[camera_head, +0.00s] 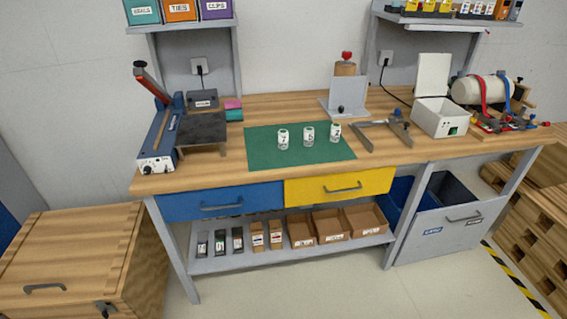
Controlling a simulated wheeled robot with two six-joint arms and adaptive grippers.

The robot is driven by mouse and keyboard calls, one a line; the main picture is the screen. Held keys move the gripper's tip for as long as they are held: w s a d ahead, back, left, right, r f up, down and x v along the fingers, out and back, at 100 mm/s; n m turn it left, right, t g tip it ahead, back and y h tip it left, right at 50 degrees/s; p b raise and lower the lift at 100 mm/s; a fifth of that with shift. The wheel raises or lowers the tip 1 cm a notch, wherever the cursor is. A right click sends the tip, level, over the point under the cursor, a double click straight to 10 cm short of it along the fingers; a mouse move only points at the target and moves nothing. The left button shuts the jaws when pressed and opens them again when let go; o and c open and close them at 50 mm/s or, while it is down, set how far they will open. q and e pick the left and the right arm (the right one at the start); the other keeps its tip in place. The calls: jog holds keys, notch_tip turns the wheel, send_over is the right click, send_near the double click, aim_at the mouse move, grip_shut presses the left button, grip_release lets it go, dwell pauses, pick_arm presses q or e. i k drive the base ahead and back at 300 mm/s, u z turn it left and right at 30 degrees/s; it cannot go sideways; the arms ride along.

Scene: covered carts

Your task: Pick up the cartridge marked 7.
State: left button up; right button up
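The left cartridge (283,140) carries a mark that looks like 7. The middle cartridge (308,136) has a mark that looks like 5 or 6. The right cartridge (335,133) has a mark too small to read surely. Neither of my grippers is in view.
A blue lever device (160,135) and a dark plate stand (203,130) are left of the mat. A clamp-like tool (383,130) and an open white box (440,117) are to the right. A wooden chest (75,250) stands at the front left.

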aim_at(282, 133)
jog(key=u, duration=0.35)
jog(key=k, duration=0.25)
jog(key=z, duration=1.65)
jog(key=i, duration=1.6)
jog(key=u, duration=0.6)
